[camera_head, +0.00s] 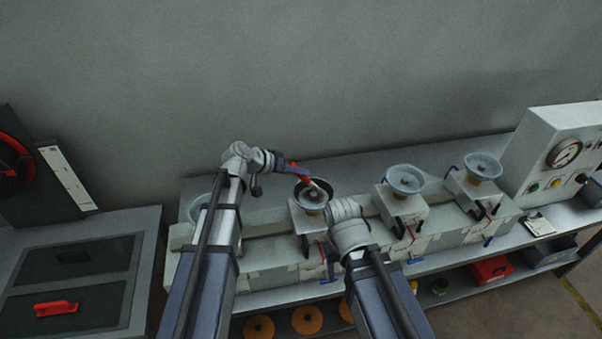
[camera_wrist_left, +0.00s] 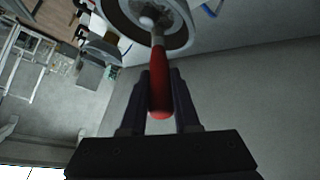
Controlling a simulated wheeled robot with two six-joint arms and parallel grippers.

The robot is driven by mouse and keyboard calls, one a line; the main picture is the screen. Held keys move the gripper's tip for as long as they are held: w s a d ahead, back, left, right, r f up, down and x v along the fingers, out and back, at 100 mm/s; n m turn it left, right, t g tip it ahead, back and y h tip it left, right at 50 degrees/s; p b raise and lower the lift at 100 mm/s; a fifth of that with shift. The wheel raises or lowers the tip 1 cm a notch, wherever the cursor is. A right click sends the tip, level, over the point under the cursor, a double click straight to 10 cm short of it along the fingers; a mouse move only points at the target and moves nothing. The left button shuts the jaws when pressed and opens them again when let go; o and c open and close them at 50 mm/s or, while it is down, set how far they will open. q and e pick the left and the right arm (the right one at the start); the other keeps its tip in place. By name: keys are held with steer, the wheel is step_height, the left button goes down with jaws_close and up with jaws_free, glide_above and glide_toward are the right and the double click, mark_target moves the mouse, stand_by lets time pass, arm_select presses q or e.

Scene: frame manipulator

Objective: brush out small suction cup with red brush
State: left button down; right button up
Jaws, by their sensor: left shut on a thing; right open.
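My left gripper (camera_head: 284,167) is shut on the red brush (camera_head: 300,174) and holds it tilted over a suction cup (camera_head: 313,199) with a dark inside. In the left wrist view the red handle (camera_wrist_left: 160,85) sits between the two dark fingers (camera_wrist_left: 160,105). The pale brush end reaches into the round cup (camera_wrist_left: 178,38) at the top of that view; whether the bristles touch it I cannot tell. My right arm's wrist is just right of and in front of this cup, and its jaws are hidden.
More suction cups stand on the bench, at the middle right (camera_head: 405,180), at the right (camera_head: 484,166) and partly behind my left arm (camera_head: 196,207). A gauge box (camera_head: 556,150) stands at the far right. A dark-panelled cabinet (camera_head: 80,270) is at the left.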

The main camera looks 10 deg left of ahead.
arm_select(q)
steer(key=shift+a, duration=0.95)
steer(key=s, duration=0.1)
steer(key=s+a, duration=0.1)
steer(key=s, duration=0.1)
steer(key=s+a, duration=0.1)
steer(key=shift+s, duration=0.2)
stand_by(0.5)
steer(key=shift+s, duration=0.1)
steer(key=shift+s+d, duration=0.45)
steer(key=shift+s, duration=0.2)
steer(key=shift+d, duration=0.1)
